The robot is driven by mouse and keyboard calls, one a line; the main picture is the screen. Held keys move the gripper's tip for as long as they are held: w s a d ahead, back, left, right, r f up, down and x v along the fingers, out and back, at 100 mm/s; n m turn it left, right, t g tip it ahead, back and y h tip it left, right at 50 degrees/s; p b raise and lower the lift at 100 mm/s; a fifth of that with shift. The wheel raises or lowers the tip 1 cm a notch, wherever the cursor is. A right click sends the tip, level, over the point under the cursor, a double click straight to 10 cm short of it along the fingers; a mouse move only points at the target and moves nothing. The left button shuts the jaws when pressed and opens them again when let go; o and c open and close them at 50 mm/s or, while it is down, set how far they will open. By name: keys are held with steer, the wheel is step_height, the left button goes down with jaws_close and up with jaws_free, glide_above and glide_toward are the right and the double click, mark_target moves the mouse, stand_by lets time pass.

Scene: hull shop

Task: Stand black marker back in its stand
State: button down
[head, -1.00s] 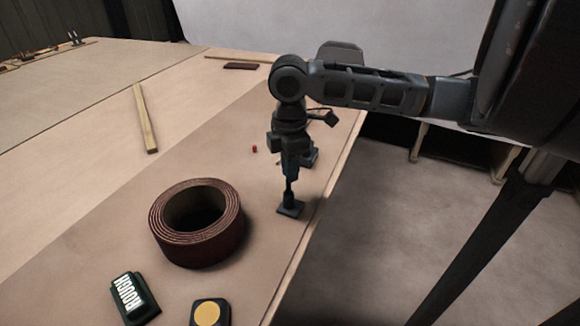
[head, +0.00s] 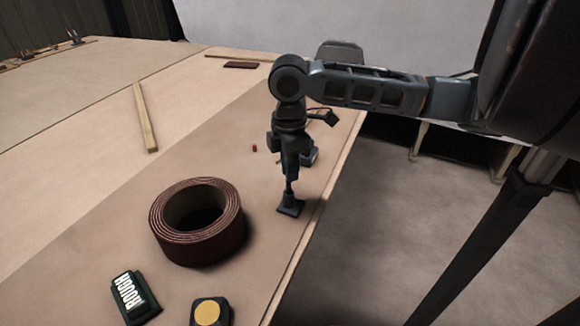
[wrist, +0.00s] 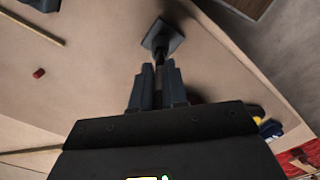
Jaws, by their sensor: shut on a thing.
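My gripper (head: 290,176) points down over the near right part of the bench, close to its edge. It is shut on the black marker (head: 289,188), a thin dark upright shaft below the fingers. In the wrist view the marker (wrist: 164,66) shows between the two fingertips (wrist: 159,80). The stand (head: 291,208) is a small dark square base on the bench directly under the marker; it also shows in the wrist view (wrist: 163,36). The marker's lower end meets the stand in the picture; I cannot tell how deep it sits. The fingers hide its upper part.
A brown coiled roll (head: 197,246) lies left of the stand. A block labelled ROUGH (head: 133,298) and a dark block with a yellow disc (head: 209,313) lie nearer. Another dark object (head: 310,157) stands behind the gripper. A small red piece (head: 254,148) and a wooden strip (head: 145,118) lie farther left.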

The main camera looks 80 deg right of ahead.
steer(key=shift+f+b, duration=0.35)
steer(key=shift+f, duration=0.3)
stand_by(0.9)
steer(key=c, duration=1.1)
jaws_free()
steer(key=shift+r, duration=0.1)
step_height(320, 180, up, 8)
steer(key=shift+f, duration=0.2)
